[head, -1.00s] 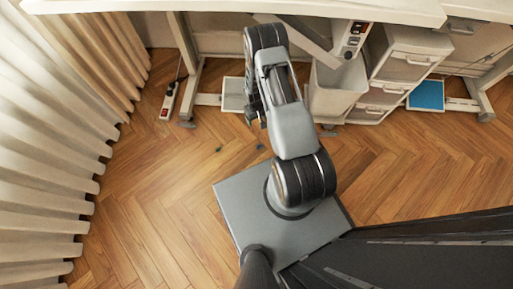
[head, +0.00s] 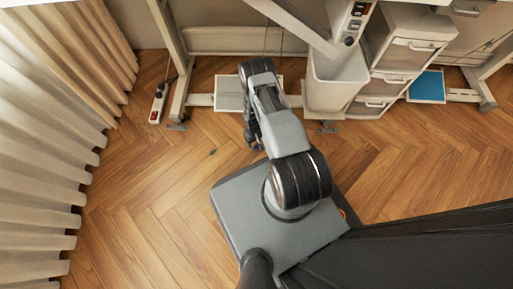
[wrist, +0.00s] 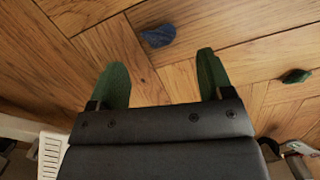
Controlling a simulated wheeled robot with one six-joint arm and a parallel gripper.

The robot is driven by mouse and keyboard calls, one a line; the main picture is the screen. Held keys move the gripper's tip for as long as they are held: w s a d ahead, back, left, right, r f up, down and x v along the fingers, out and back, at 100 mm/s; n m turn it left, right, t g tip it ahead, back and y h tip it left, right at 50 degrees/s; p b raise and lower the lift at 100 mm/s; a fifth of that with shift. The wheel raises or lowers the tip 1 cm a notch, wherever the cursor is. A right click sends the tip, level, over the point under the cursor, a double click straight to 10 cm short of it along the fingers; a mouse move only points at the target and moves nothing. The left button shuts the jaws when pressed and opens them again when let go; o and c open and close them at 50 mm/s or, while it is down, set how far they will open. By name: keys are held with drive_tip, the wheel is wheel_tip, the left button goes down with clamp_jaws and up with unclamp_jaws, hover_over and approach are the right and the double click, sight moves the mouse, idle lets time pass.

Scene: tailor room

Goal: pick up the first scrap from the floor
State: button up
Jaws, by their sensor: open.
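A small dark blue scrap (wrist: 157,35) lies on the wood floor in the wrist view, just beyond the gap between my fingertips. A small dark green scrap (wrist: 296,75) lies on the floor to the right of my fingers; it shows as a tiny speck in the head view (head: 212,152). My gripper (wrist: 162,77) is open and empty, its two green fingers pointing at the floor. In the head view my gripper (head: 252,138) is low by the floor, left of my arm. The blue scrap is hidden there.
A white floor plate (head: 229,94), a pale bin (head: 335,85) and a drawer unit (head: 397,60) stand beyond my arm under the table. A power strip (head: 157,103) and curtains (head: 45,170) are at the left. The floor left of my base is clear.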

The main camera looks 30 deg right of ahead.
sight(256, 145)
drive_tip(key=f+b, duration=0.2)
drive_tip(key=f, duration=0.1)
drive_tip(key=f+b, duration=0.1)
drive_tip(key=f, duration=0.1)
drive_tip(key=shift+s+f, duration=0.1)
drive_tip(key=shift+s, duration=0.3)
drive_tip(key=c, duration=1.1)
